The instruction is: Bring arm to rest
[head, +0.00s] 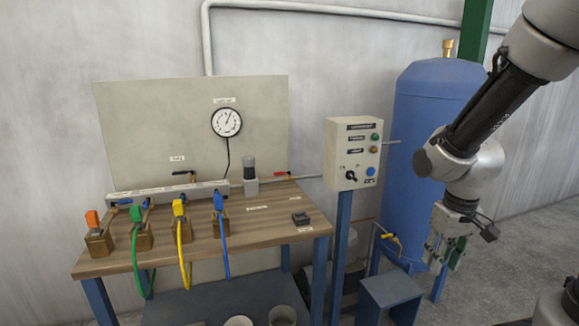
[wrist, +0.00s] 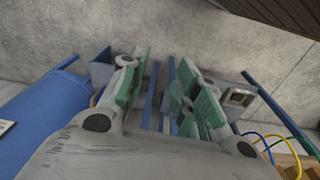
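My gripper (head: 442,260) hangs at the right of the head view, pointing down, in front of the blue tank and to the right of the control box. In the wrist view its green-padded fingers stand apart, with a gap between them (wrist: 157,85). Nothing is held in the gap. My arm comes in from the upper right and is bent at the elbow above the gripper.
A blue tank (head: 414,110) stands behind the gripper. A control box (head: 352,153) on a blue post stands left of it, with a low blue stand (head: 391,290) below. The wooden bench (head: 262,222) holds several coloured valves and hoses.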

